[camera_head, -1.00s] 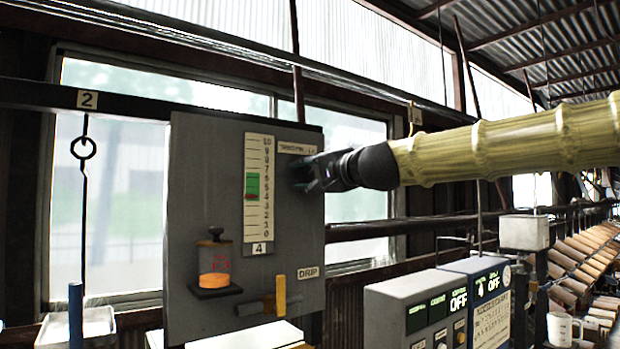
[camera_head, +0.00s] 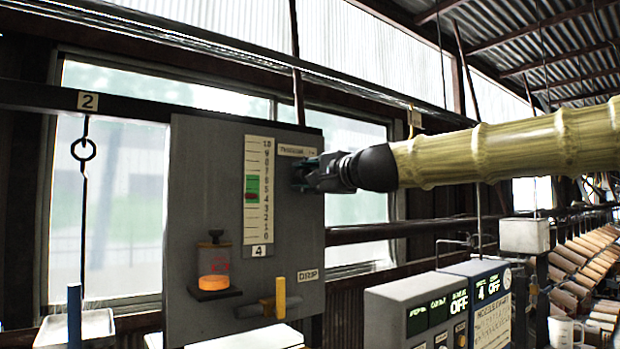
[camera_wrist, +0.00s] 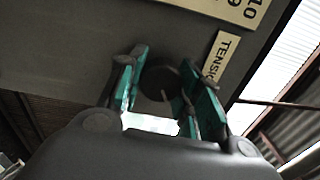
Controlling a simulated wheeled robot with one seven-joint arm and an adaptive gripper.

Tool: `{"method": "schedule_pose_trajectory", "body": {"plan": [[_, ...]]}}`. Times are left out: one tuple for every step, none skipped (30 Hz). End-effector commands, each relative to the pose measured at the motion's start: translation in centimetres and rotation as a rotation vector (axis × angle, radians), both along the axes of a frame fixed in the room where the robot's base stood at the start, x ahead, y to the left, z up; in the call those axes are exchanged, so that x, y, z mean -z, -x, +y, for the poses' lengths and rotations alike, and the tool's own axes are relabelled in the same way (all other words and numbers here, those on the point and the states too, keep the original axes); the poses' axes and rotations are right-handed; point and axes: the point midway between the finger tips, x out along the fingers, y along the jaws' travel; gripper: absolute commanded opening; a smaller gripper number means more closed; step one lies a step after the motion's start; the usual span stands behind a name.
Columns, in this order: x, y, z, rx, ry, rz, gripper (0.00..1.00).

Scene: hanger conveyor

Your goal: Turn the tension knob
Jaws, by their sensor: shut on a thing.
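The tension knob (camera_wrist: 158,83) is a dark round knob on the grey panel, beside a cream label (camera_wrist: 222,58) whose visible letters begin "TENSIO". In the wrist view my gripper (camera_wrist: 158,88) has its teal-lined fingers on either side of the knob, shut on it. In the head view my gripper (camera_head: 305,174) reaches the panel (camera_head: 200,150) from the right, just below the label, and hides the knob. A vertical scale (camera_head: 259,190) left of it carries a green band and a small red mark near its middle.
Lower on the panel are an orange-glowing lamp-like cup (camera_head: 214,266) and a yellow-handled drip valve (camera_head: 281,292). Grey control boxes (camera_head: 400,300) with green displays stand below my arm. Open air lies between the boxes and my arm.

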Motion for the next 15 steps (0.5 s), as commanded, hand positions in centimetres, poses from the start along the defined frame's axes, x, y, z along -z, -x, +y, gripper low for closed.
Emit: {"method": "schedule_pose_trajectory", "body": {"plan": [[-0.14,-0.03,-0.08,0.002,-0.001,-0.002,0.1],[-0.14,-0.03,-0.08,0.002,-0.001,-0.002,0.1],[-0.15,-0.03,-0.08,0.002,-0.001,-0.002,0.4],[-0.14,-0.04,-0.08,0.002,-0.001,-0.002,0.45],[-0.14,-0.03,-0.08,0.002,-0.001,-0.002,0.51],[-0.13,-0.03,-0.08,0.002,-0.001,-0.002,0.56],[-0.12,-0.02,-0.07,0.001,0.0,-0.002,0.56],[-0.11,-0.02,-0.07,0.001,0.0,-0.001,0.56],[-0.1,-0.02,-0.07,0.001,0.0,-0.001,0.56],[-0.09,-0.02,-0.06,0.001,0.0,-0.001,0.56],[-0.09,-0.02,-0.06,0.001,0.0,-0.001,0.56],[-0.08,-0.02,-0.06,0.001,0.0,-0.001,0.56],[-0.08,-0.02,-0.06,0.001,0.0,-0.001,0.56],[-0.08,-0.01,-0.05,0.001,0.0,-0.001,0.56],[-0.07,0.02,-0.07,0.001,0.0,-0.001,0.56]]}}
